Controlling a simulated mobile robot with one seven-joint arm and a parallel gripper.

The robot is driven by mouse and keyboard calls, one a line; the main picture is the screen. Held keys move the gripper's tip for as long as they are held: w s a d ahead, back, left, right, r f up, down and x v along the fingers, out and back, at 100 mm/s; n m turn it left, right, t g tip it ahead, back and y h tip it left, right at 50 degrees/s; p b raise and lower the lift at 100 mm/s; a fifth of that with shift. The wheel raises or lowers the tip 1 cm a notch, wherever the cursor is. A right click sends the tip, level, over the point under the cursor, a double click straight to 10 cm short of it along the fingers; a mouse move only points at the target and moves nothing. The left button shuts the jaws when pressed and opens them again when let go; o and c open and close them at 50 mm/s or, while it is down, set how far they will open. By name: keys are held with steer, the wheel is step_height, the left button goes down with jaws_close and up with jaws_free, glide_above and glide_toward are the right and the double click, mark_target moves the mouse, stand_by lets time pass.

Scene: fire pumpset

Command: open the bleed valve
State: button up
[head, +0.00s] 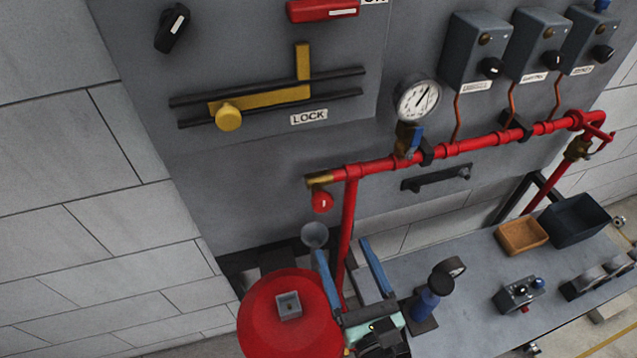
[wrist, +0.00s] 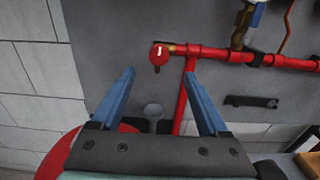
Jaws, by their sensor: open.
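A red knob with a white mark (head: 322,201) hangs at the brass fitting on the left end of the red pipe; it looks like the bleed valve. It also shows in the wrist view (wrist: 159,57), upper middle, just beyond the fingertips. A grey funnel (head: 314,235) is below it, also in the wrist view (wrist: 153,111). My gripper (head: 342,248) is open and empty, below the knob in the head view. In the wrist view my gripper's blue fingers (wrist: 159,74) point up toward the knob, one on each side, not touching it.
The red pipe (head: 465,145) runs along the panel, with a vertical pipe (head: 347,222) close by my fingers. A gauge (head: 417,98) sits above a blue-handled valve (head: 416,137). A red tank (head: 265,325) stands below. A bench (head: 465,275) holds trays and small devices.

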mark_target(324, 206)
steer(key=p+x, duration=0.2)
steer(key=x, duration=1)
steer(key=shift+w+a, duration=0.1)
steer(key=shift+c, duration=0.3)
jaws_close()
